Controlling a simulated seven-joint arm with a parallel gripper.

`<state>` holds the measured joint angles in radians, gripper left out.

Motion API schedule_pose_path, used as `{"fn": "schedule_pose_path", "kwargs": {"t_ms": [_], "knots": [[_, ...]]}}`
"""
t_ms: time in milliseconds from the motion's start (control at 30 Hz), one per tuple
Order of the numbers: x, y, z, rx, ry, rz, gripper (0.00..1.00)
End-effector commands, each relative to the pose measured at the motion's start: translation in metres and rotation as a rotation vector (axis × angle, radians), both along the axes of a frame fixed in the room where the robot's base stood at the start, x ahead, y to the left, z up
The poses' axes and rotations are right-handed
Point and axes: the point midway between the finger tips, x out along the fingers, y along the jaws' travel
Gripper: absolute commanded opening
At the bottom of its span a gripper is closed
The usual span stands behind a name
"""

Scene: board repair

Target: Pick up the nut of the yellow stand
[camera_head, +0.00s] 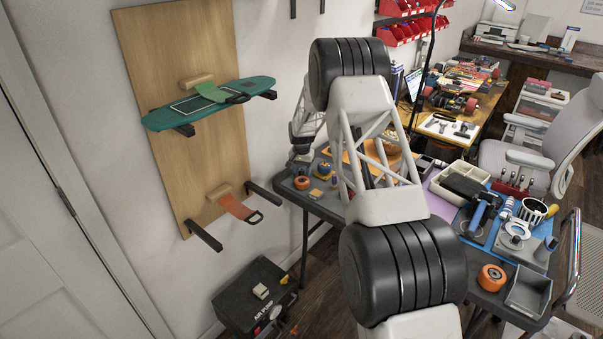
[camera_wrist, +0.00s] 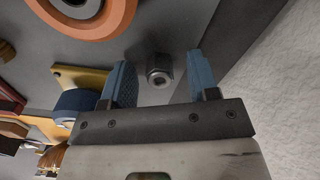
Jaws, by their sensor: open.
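A small grey metal nut (camera_wrist: 159,70) is on the dark table surface in the wrist view, close to the tabletop's edge. My gripper (camera_wrist: 160,73) is open, with one blue-padded finger on each side of the nut and a gap on both sides. I cannot tell how high the fingers are above the table. A yellow stand (camera_wrist: 82,77) with a blue wheel (camera_wrist: 76,106) is left of my left finger. In the head view the yellow stand (camera_head: 323,166) is small beside my gripper (camera_head: 300,152), and the nut cannot be made out.
An orange wheel (camera_wrist: 85,14) lies on the table at the upper left of the wrist view. A white wall (camera_wrist: 280,90) is at the right, beyond the table's edge. In the head view, a skateboard rack (camera_head: 180,100) hangs on the wall at left.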

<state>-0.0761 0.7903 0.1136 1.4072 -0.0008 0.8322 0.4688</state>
Motion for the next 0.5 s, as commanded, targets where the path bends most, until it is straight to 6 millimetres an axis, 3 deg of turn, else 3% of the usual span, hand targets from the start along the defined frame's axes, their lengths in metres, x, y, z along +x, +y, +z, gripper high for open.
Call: {"fn": "schedule_pose_path", "kwargs": {"t_ms": [400,500], "knots": [[0.0,0.0,0.0002,0.0,0.0,0.0,0.55],[0.0,0.0,0.0002,0.0,0.0,0.0,0.41]]}}
